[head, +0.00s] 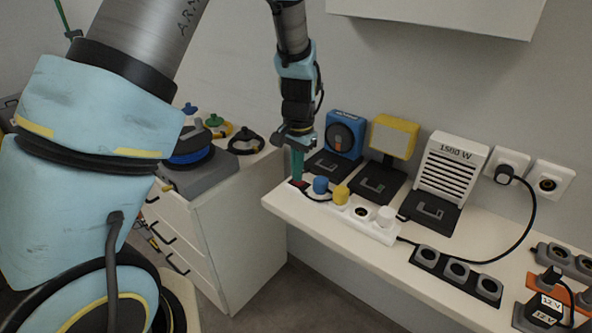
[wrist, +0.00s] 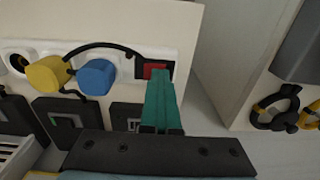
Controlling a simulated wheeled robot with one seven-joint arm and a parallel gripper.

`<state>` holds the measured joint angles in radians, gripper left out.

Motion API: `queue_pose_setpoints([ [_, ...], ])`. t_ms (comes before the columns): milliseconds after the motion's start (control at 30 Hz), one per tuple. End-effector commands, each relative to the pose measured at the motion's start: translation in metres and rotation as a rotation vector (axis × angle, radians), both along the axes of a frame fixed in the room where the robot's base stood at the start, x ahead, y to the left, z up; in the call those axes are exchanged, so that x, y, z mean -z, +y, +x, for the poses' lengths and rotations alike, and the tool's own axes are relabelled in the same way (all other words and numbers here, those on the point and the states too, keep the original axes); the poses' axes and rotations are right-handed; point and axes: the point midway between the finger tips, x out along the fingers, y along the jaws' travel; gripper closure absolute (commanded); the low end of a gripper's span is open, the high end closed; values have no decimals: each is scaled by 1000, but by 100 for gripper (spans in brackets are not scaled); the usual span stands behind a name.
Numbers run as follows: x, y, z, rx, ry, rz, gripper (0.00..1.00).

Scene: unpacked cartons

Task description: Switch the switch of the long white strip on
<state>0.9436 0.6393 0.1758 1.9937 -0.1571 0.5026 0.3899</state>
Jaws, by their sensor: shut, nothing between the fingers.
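The long white strip (head: 374,230) lies along the shelf, with a blue plug (head: 320,184), a yellow plug (head: 341,195) and a white plug (head: 385,215) in it. Its red switch (wrist: 155,70) in a dark frame sits at the strip's end, beyond the blue plug. My gripper (head: 298,180) points down over that end, its teal fingers shut and empty. In the wrist view the fingertips (wrist: 160,78) overlap the lower right of the switch and hide part of it. I cannot tell whether they touch it or which way the rocker is tilted.
Behind the strip stand a blue device (head: 345,132), a yellow lamp (head: 394,137) and a white heater (head: 452,166) on dark bases. A black strip (head: 456,271) lies to the right. A drawer cabinet (head: 235,205) stands left, across a gap. A wall cupboard hangs above.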

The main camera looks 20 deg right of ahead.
Motion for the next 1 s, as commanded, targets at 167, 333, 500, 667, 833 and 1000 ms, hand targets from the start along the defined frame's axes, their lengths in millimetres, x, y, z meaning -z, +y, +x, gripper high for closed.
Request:
queue_pose_setpoints([
  [167, -16, -4, -7, 8, 16, 4, 100],
  [333, -48, -5, 4, 0, 1, -5, 100],
  [500, -79, -6, 6, 1, -4, -9, 100],
  [667, -110, -5, 6, 1, -4, -8, 100],
  [833, -133, -4, 6, 0, -3, -7, 100],
  [1000, -141, -4, 6, 0, -2, -4, 100],
])
